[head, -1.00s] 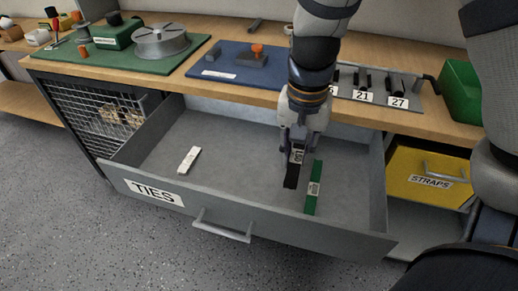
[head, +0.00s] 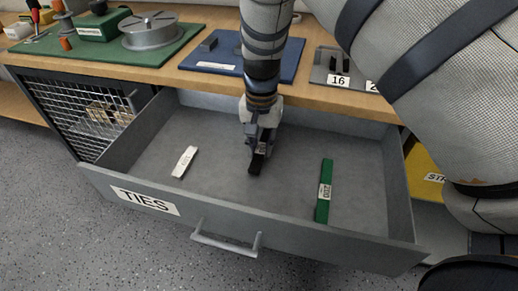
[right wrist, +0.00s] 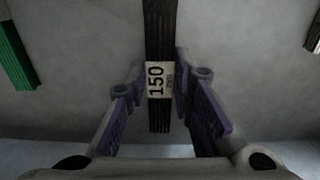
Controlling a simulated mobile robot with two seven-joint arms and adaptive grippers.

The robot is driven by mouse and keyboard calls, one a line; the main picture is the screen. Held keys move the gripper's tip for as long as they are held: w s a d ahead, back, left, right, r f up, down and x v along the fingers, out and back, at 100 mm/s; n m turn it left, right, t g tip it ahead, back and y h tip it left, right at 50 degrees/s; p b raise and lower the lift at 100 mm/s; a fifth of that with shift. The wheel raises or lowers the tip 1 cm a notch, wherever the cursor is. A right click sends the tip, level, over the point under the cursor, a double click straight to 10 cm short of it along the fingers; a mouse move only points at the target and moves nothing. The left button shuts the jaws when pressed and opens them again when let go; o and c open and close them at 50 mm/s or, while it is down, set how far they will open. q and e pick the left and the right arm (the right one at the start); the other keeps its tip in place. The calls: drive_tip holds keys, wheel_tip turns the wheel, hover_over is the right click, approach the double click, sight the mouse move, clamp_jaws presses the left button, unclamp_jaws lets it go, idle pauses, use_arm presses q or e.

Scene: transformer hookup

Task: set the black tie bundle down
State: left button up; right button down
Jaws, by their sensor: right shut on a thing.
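The black tie bundle (head: 257,163) is in my right gripper (head: 260,146), inside the open drawer marked TIES (head: 290,235). In the right wrist view the bundle (right wrist: 160,30) runs between the two fingers, with a white label reading 150 (right wrist: 159,80). The right gripper (right wrist: 160,85) is shut on it around the label. The bundle is over the middle of the drawer floor, between the white and green bundles. I cannot tell whether it touches the floor. My left gripper is not in view.
A white bundle (head: 185,161) lies left in the drawer and a green bundle (head: 324,192) lies right. Bare floor separates them. The drawer walls surround them. The wooden worktop (head: 180,76) with a blue mat (head: 225,57) is behind. A yellow STRAPS drawer (head: 422,172) is at right.

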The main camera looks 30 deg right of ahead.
sight(261, 150)
drive_tip(key=shift+f, duration=0.8)
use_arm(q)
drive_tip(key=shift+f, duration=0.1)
use_arm(e)
drive_tip(key=shift+r, duration=0.15)
drive_tip(key=c, duration=1.4)
unclamp_jaws()
drive_tip(key=shift+f, duration=0.2)
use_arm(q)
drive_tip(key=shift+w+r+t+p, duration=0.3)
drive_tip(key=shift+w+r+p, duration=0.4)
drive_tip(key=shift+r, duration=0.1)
use_arm(e)
wheel_tip(261, 150, up, 12)
drive_tip(key=shift+r, duration=0.2)
